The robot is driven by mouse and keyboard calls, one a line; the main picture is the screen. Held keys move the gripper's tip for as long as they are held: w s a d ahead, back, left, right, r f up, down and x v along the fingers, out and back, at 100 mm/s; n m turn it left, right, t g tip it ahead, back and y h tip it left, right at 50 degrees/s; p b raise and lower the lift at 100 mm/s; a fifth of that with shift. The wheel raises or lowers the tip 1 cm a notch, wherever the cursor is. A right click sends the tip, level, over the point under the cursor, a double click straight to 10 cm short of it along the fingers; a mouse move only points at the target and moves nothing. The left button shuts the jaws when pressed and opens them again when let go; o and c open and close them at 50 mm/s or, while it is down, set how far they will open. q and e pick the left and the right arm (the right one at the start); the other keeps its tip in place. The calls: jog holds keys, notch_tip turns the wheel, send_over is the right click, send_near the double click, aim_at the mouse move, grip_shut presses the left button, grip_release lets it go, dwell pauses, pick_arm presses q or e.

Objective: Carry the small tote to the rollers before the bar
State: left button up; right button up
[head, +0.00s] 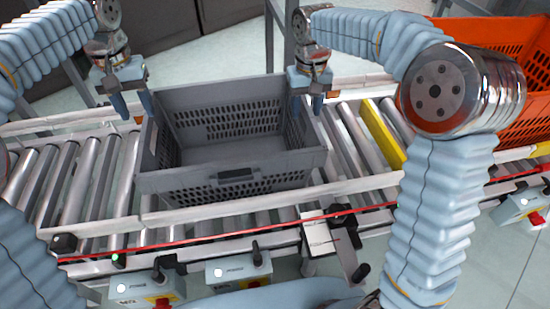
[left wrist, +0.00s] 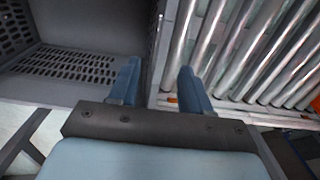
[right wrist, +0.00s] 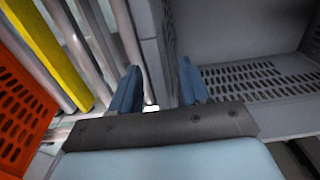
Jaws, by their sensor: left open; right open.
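The small tote (head: 235,170) is grey, open-topped and empty, and sits upright on the rollers in the head view. My left gripper (head: 134,112) is open at the tote's left side; in the left wrist view the tote's side wall (left wrist: 152,45) runs up between its two fingers. My right gripper (head: 307,108) is open at the tote's right side, and in the right wrist view the tote wall (right wrist: 166,45) stands between or just beside its fingers. The yellow bar (head: 382,134) crosses the conveyor to the right of the tote, with bare rollers (head: 345,140) between them.
Orange totes (head: 490,45) stand on the conveyor beyond the yellow bar. Bare rollers (head: 90,180) lie left of the grey tote. A red line runs along the front rail, with control boxes (head: 238,270) and a black handle below it.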

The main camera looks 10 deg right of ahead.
pick_arm(q)
notch_tip(320, 180, up, 2)
jog(key=shift+r, duration=0.5)
pick_arm(e)
jog(key=shift+r, duration=0.15)
notch_tip(320, 180, up, 12)
pick_arm(q)
jog(key=shift+s, duration=0.1)
pick_arm(e)
jog(key=shift+f, duration=0.2)
